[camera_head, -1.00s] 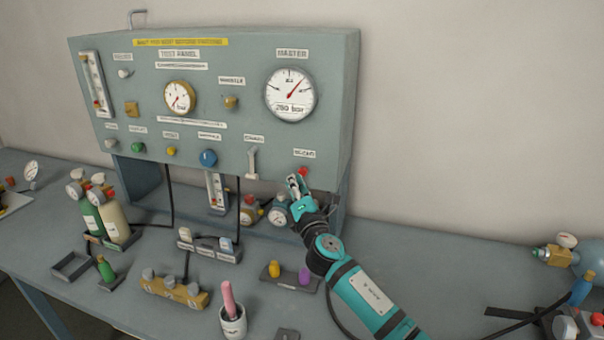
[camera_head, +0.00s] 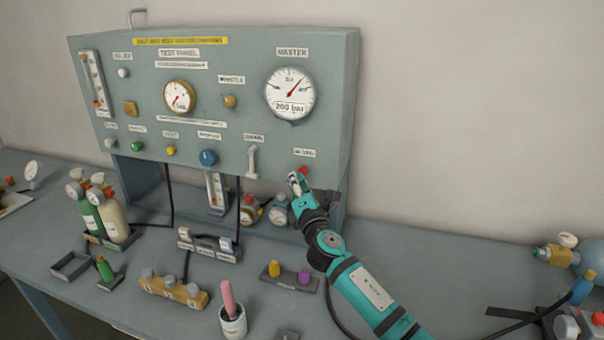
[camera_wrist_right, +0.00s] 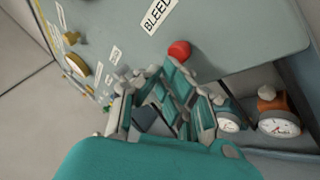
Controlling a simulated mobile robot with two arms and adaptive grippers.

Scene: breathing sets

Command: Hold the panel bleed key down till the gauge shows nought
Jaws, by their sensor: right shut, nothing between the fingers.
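The red bleed key (camera_head: 304,171) sits under the BLEED label at the panel's lower right; it also shows in the right wrist view (camera_wrist_right: 179,50). My right gripper (camera_head: 296,178) is shut and empty, its fingertips just below and beside the key. I cannot tell whether they touch it. The master gauge (camera_head: 290,94) at the panel's upper right has its red needle pointing up and right, well off the low end. The smaller gauge (camera_head: 179,97) has its needle pointing down and left. My left gripper is not in view.
The grey panel (camera_head: 235,135) carries several knobs and a white lever (camera_head: 252,161) left of the key. Small regulators (camera_head: 279,211) stand beneath it. A tray with yellow and purple pieces (camera_head: 290,285) lies in front.

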